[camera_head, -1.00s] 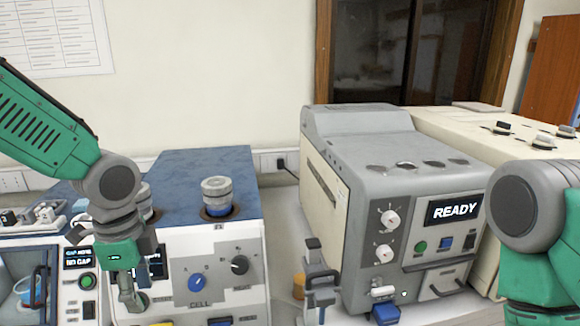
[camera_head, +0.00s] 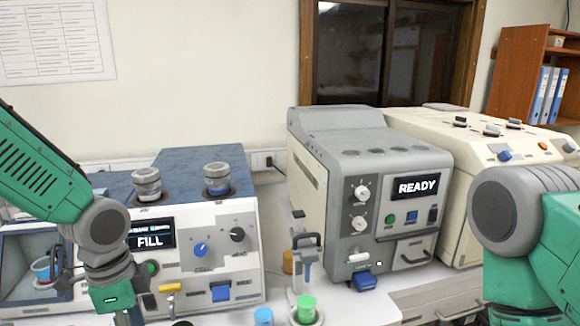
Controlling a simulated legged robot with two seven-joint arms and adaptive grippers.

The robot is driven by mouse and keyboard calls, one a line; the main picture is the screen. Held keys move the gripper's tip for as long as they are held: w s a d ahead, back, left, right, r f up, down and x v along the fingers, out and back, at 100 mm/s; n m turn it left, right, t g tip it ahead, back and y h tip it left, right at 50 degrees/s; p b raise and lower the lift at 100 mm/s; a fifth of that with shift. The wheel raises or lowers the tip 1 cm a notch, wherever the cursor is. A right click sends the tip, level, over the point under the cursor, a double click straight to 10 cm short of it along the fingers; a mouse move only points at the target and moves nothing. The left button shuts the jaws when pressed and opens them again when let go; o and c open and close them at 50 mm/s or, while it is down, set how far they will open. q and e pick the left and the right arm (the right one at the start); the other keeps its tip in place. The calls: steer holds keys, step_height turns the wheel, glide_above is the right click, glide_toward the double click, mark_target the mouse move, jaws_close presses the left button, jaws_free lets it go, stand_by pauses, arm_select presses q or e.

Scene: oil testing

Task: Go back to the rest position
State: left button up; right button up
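My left arm comes in from the left. Its gripper (camera_head: 125,308) hangs downward at the bottom edge, in front of the machine with the FILL display (camera_head: 150,241). The fingers are mostly cut off by the frame, so I cannot tell whether they are open or shut, and no held object is visible. My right arm shows large at the right edge, with its grey joint in front of the cream machine. The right gripper is out of view.
The grey machine reading READY (camera_head: 415,188) stands in the centre, with a cream machine (camera_head: 470,160) behind it. A blue-capped item (camera_head: 264,316) and a green-capped one (camera_head: 306,309) stand at the front edge near a small stand (camera_head: 306,258). White counter (camera_head: 362,306) is clear to their right.

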arm_select(q)
steer(key=s+d+f+n+h+b, duration=0.1)
steer(key=s+f+n+b, duration=0.3)
steer(key=f, duration=0.8)
steer(key=s+d+f+n+b, duration=0.15)
steer(key=s+f+b, duration=0.4)
steer(key=f, duration=0.65)
steer(key=s+a+f+n+b, duration=0.2)
steer(key=s+f+n+b, duration=0.1)
steer(key=s+f, duration=0.3)
steer(key=s+a+f+n+y+b, duration=0.1)
steer(key=s+f+n+b, duration=0.3)
steer(key=f, duration=0.6)
steer(key=s+a+n, duration=0.1)
steer(key=s, duration=0.1)
steer(key=shift+s+a+f+t+y, duration=0.2)
steer(key=shift+s+a+t+y, duration=0.1)
steer(key=shift+s+a+t, duration=0.1)
steer(key=shift+w, duration=0.15)
